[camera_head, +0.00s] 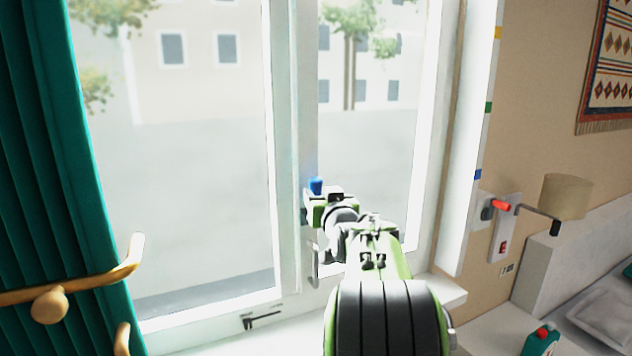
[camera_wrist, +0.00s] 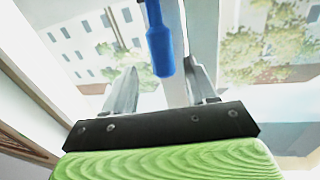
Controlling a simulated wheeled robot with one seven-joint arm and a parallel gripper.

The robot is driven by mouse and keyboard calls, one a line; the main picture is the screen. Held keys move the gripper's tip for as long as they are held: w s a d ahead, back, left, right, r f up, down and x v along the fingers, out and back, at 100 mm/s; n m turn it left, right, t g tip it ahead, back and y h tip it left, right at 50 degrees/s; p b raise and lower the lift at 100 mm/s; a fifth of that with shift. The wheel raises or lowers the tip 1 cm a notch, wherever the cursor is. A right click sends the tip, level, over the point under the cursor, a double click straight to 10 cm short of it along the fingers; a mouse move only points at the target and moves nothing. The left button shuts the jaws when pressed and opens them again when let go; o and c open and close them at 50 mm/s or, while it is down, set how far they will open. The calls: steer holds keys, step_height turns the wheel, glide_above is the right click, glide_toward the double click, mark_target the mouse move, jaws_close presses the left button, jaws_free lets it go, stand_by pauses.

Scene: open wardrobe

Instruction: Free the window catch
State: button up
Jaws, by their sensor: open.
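The window catch has a blue handle (camera_head: 315,186) on the white upright between the two window panes. In the wrist view the blue handle (camera_wrist: 160,42) hangs down from the top edge, its lower end above and between the finger lines. My gripper (camera_wrist: 163,84) is open, with one grey finger on each side of the upright and nothing between them that I can see held. In the head view my gripper (camera_head: 318,205) is just below the blue handle and hides the lower part of the catch. I cannot tell whether the fingers touch anything.
A black stay (camera_head: 262,318) lies along the sill. At right are a red-ended lever (camera_head: 500,205), a lamp (camera_head: 565,196) and a red-capped bottle (camera_head: 541,340).

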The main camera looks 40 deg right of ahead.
mark_target(317, 189)
steer(key=x, duration=0.2)
steer(key=p+x, duration=0.1)
steer(key=x, duration=0.1)
steer(key=shift+w+r, duration=0.2)
steer(key=shift+w, duration=0.2)
steer(key=shift+w+d+f, duration=0.1)
steer(key=shift+w+d, duration=0.15)
steer(key=shift+w, duration=0.1)
steer(key=shift+s, duration=0.1)
jaws_close()
